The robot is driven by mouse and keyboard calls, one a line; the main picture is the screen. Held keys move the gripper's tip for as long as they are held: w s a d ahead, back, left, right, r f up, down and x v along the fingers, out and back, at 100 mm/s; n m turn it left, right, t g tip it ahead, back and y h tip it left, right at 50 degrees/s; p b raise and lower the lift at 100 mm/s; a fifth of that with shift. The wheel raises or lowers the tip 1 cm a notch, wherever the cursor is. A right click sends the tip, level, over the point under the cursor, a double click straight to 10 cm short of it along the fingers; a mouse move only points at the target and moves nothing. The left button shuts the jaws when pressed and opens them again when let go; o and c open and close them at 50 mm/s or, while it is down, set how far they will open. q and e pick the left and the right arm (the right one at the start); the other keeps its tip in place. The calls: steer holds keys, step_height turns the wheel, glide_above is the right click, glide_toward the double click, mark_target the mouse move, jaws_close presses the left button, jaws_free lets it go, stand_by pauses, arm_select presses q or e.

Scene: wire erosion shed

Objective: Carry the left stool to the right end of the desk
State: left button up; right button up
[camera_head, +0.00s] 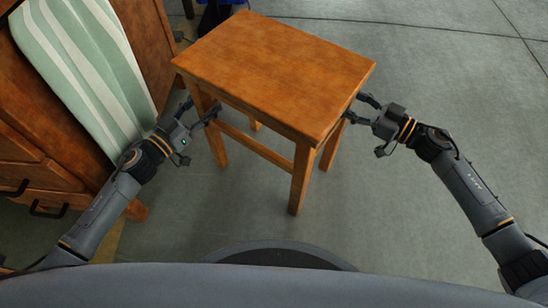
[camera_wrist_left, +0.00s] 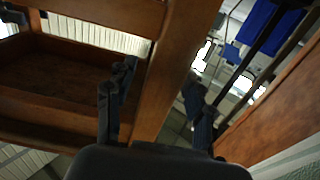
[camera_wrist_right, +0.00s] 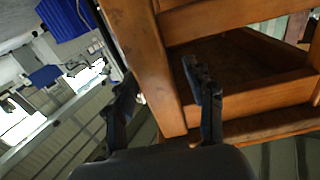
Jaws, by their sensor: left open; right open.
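The wooden stool (camera_head: 275,70) stands upright on the floor in front of me, with a square orange-brown top and straight legs. My left gripper (camera_head: 203,109) is open at the stool's left side, just below the top. In the left wrist view a stool leg (camera_wrist_left: 172,70) runs between its two spread fingers. My right gripper (camera_head: 355,107) is open at the stool's right side. In the right wrist view another leg (camera_wrist_right: 152,65) lies between its fingers. Whether any finger touches the wood cannot be told.
A wooden desk or cabinet (camera_head: 40,160) with dark handles stands close on the left, near my left arm. A green-and-white striped cloth (camera_head: 85,60) lies over it. A dark blue object (camera_head: 215,16) shows behind the stool. The grey floor (camera_head: 450,80) on the right is clear.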

steer(key=shift+s+d, duration=0.1)
steer(key=shift+d, duration=0.2)
arm_select(q)
steer(key=v, duration=1.1)
arm_select(e)
steer(key=v, duration=1.1)
steer(key=shift+s, duration=0.2)
arm_select(q)
steer(key=shift+s+f, duration=0.1)
steer(key=shift+s, duration=0.05)
arm_select(e)
steer(key=shift+d, duration=0.25)
